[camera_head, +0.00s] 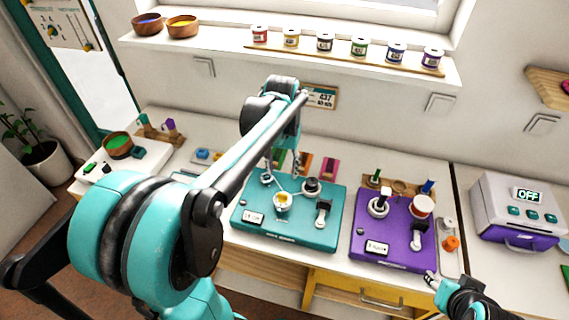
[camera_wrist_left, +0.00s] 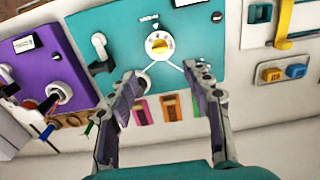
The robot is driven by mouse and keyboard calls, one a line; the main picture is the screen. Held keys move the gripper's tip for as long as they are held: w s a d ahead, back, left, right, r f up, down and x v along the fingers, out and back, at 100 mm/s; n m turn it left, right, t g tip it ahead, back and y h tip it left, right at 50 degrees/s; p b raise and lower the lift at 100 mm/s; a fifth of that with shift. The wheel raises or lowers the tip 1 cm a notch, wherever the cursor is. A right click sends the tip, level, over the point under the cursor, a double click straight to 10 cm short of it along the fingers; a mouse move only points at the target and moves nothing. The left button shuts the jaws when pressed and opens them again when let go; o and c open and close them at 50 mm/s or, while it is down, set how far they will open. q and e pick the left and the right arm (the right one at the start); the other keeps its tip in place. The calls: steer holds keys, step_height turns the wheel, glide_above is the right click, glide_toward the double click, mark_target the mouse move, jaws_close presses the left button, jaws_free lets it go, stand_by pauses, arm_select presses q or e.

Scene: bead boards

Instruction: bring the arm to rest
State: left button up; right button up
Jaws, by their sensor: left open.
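My left arm reaches in from the left in the head view and ends in the left gripper (camera_head: 283,163), which hangs over the back edge of the teal board (camera_head: 248,231). In the left wrist view the left gripper (camera_wrist_left: 165,88) is open, with nothing between its fingers. The teal board's dial (camera_wrist_left: 158,45) with a yellow centre lies just beyond the fingertips, and a white lever (camera_wrist_left: 100,46) stands beside it. My right gripper (camera_head: 440,284) shows only in part at the lower right of the head view, low in front of the purple board (camera_head: 375,262); its fingers are unclear.
A grey and purple box (camera_head: 510,195) reading OFF stands at the right. Pink and orange pieces lie behind the teal board. A wall shelf (camera_head: 290,55) with spools (camera_head: 325,42) and bowls (camera_head: 183,26) runs above. A white board (camera_head: 150,160) with a green bowl lies left.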

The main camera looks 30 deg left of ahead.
arm_select(q)
steer(key=s+d+f+m+t, duration=0.1)
steer(key=s+d+m+t, duration=0.1)
steer(key=s+d+t, duration=0.5)
steer(key=s+d, duration=0.3)
steer(key=s, duration=0.1)
steer(key=shift+s+d+m, duration=0.15)
steer(key=shift+d+m, duration=0.15)
steer(key=shift+d, duration=0.05)
